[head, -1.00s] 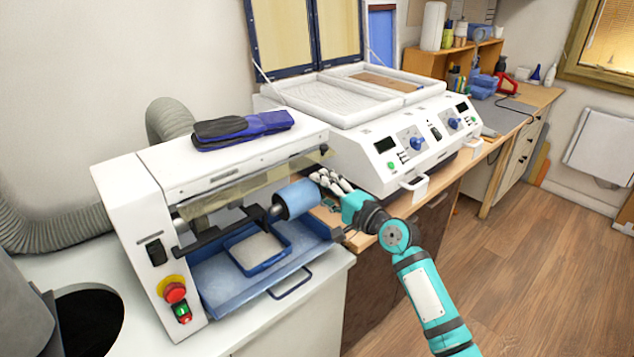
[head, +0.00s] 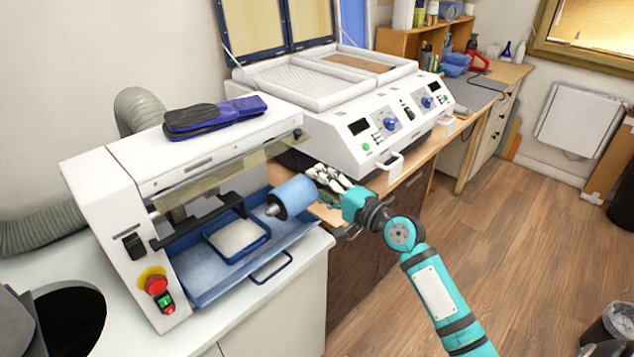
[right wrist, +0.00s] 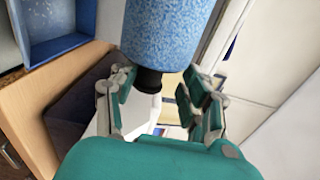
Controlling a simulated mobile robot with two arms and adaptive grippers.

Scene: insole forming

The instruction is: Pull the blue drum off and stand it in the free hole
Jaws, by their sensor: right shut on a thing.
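In the right wrist view the fingers (right wrist: 160,90) close around the dark neck below the speckled blue drum (right wrist: 170,32). My left gripper is not in view. I cannot make out the free hole in either view.
A blue tray (head: 190,290) with a small blue-rimmed box (head: 237,238) lies in the machine. Blue and black insoles (head: 214,117) rest on its top. A white forming press (head: 340,130) stands behind my right gripper. A dark round opening (head: 75,320) is at lower left.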

